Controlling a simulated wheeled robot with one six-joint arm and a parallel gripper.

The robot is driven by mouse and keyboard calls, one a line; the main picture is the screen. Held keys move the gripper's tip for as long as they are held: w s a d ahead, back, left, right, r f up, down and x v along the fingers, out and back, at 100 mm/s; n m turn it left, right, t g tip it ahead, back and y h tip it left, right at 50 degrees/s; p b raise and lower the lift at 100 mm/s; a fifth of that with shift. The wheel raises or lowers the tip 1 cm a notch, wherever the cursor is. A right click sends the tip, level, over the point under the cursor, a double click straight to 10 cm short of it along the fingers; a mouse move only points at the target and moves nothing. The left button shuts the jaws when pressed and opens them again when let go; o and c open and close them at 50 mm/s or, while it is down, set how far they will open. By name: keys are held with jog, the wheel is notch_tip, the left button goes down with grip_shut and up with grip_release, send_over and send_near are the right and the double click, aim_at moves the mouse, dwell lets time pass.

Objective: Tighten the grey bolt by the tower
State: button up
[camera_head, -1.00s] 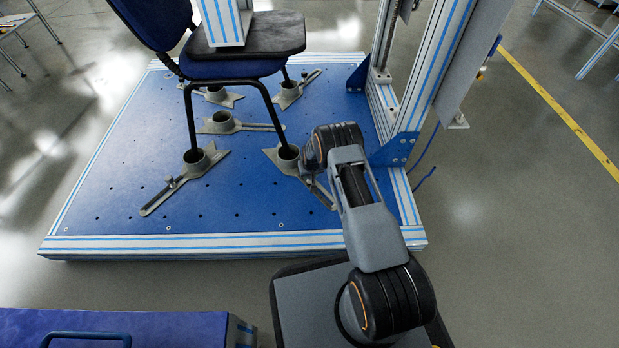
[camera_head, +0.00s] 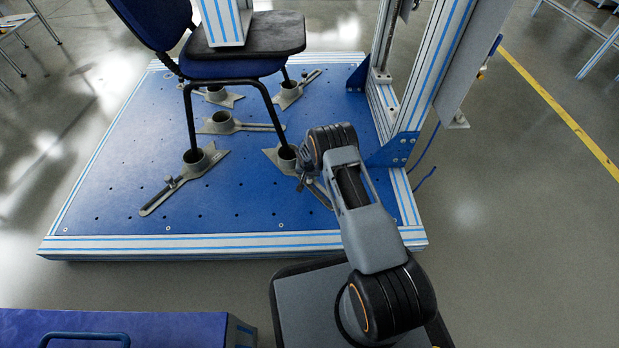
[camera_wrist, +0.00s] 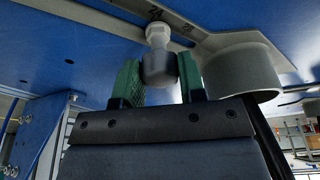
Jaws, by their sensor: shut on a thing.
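In the wrist view, the grey bolt (camera_wrist: 158,66) has a rounded dark grey head and a paler neck. It stands at the slotted arm of a grey foot clamp (camera_wrist: 205,39), beside the clamp's round cup (camera_wrist: 238,72). My gripper (camera_wrist: 160,82) has its two green fingers on either side of the bolt head, shut on it. In the head view, this clamp (camera_head: 319,193) is the one at the chair's front right leg, near the tower (camera_head: 440,70). My wrist hides much of the clamp there, and the bolt cannot be made out clearly.
The blue chair (camera_head: 235,68) stands with its legs in cups on the blue base plate (camera_head: 110,150). Other clamps, such as the front left one (camera_head: 185,180), lie on the plate. A blue box (camera_head: 180,325) is at the front left. The floor right of the tower is clear.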

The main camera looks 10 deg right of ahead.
jog(key=shift+m, duration=0.8)
jog(key=shift+a+m+g+h, duration=0.1)
jog(key=shift+m+g+h, duration=0.4)
jog(key=shift+m, duration=1.6)
jog(key=o, duration=0.9)
jog(key=shift+o, duration=0.2)
jog(key=n, duration=0.3)
jog(key=shift+n+t, duration=0.3)
jog(key=shift+t, duration=0.1)
jog(key=shift+n+y, duration=0.3)
